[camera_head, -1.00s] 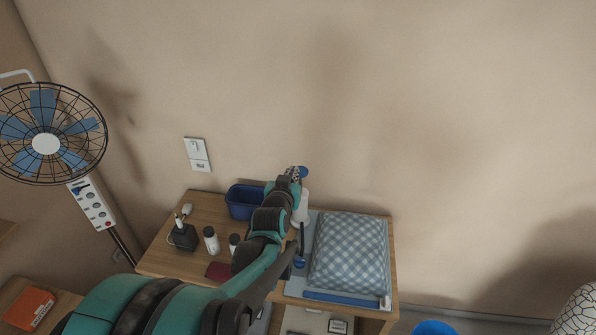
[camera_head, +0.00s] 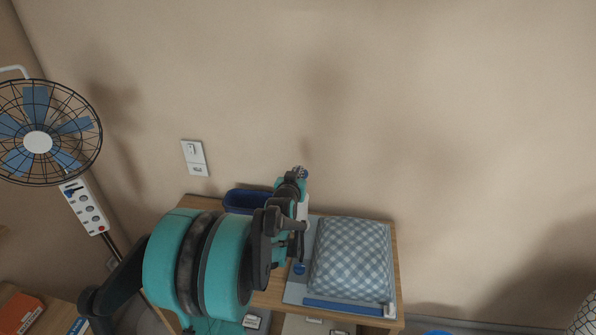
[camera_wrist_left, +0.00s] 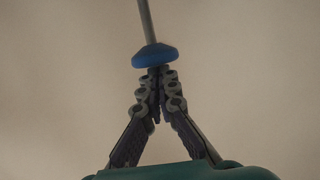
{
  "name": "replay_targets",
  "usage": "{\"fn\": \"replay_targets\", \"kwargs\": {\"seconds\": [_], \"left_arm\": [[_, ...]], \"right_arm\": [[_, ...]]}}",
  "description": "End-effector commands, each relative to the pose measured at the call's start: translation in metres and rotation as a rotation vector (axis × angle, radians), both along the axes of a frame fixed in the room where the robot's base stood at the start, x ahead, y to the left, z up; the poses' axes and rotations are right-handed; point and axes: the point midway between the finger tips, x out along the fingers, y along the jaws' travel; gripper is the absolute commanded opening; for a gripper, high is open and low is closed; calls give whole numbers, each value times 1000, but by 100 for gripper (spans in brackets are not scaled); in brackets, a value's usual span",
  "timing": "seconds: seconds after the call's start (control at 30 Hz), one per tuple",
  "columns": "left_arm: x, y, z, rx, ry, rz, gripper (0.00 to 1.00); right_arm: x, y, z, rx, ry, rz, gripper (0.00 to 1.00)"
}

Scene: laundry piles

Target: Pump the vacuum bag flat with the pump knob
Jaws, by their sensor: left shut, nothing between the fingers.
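The vacuum bag (camera_head: 350,258) is a blue-and-white checked, puffed-up cushion shape lying on a pale blue board (camera_head: 296,292) on the wooden cabinet. The white pump body (camera_head: 303,208) stands left of it, mostly hidden behind my arm. My left gripper (camera_head: 301,172) is above the pump in the head view. In the left wrist view, its fingers (camera_wrist_left: 155,76) are shut with nothing between them. The blue pump knob (camera_wrist_left: 155,55) is at the fingertips, apparently touching them, with a grey rod (camera_wrist_left: 147,20) running from its other side. My right gripper is not in view.
A dark blue bin (camera_head: 246,201) stands left of the pump, partly hidden by my arm. A fan (camera_head: 38,142) stands at far left. A wall switch (camera_head: 195,157) is above the cabinet (camera_head: 396,250). The wall lies close behind.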

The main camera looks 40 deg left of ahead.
Motion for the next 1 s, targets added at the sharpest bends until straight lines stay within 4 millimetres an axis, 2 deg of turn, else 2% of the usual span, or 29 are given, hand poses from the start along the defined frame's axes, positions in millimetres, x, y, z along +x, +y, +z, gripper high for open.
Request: {"fn": "replay_targets", "kwargs": {"seconds": [0.37, 0.47, 0.73, 0.83, 1.0], "left_arm": [[0, 0, -5, 0, 0, 0, 0], [0, 0, -19, 0, 0, 0, 0], [0, 0, -74, 0, 1, 0, 0], [0, 0, -83, -1, 2, 0, 0], [0, 0, -83, -2, 3, -1, 0]], "right_arm": [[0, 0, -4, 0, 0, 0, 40], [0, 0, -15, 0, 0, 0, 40], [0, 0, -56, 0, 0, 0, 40], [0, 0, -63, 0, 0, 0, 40], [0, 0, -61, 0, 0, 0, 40]]}}
